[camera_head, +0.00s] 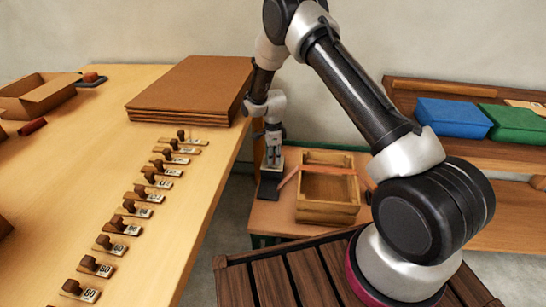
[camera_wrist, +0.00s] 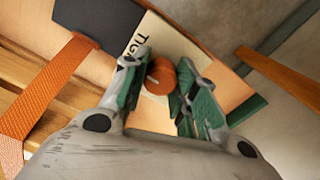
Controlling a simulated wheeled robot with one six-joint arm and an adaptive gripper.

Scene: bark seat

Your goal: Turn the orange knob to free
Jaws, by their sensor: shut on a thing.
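The orange knob (camera_wrist: 160,76) sits on a pale plate (camera_wrist: 165,36) in the wrist view. A short light mark shows on its face. Dark lettering starting "TIG" is printed on the plate beside the knob; the rest is hidden by my gripper. My gripper (camera_wrist: 163,82) is shut on the knob, with a green-padded finger on either side. In the head view my gripper (camera_head: 272,153) points down over the low table, and the knob itself cannot be made out there. An orange strap (camera_wrist: 45,90) runs beside the plate in the wrist view.
A wooden crate (camera_head: 328,210) with the strap across it stands right of my gripper on the low table. The long bench (camera_head: 95,160) at left holds several stamps (camera_head: 118,224) and stacked brown boards (camera_head: 190,88). Blue (camera_head: 452,118) and green boxes (camera_head: 512,123) sit on the right shelf.

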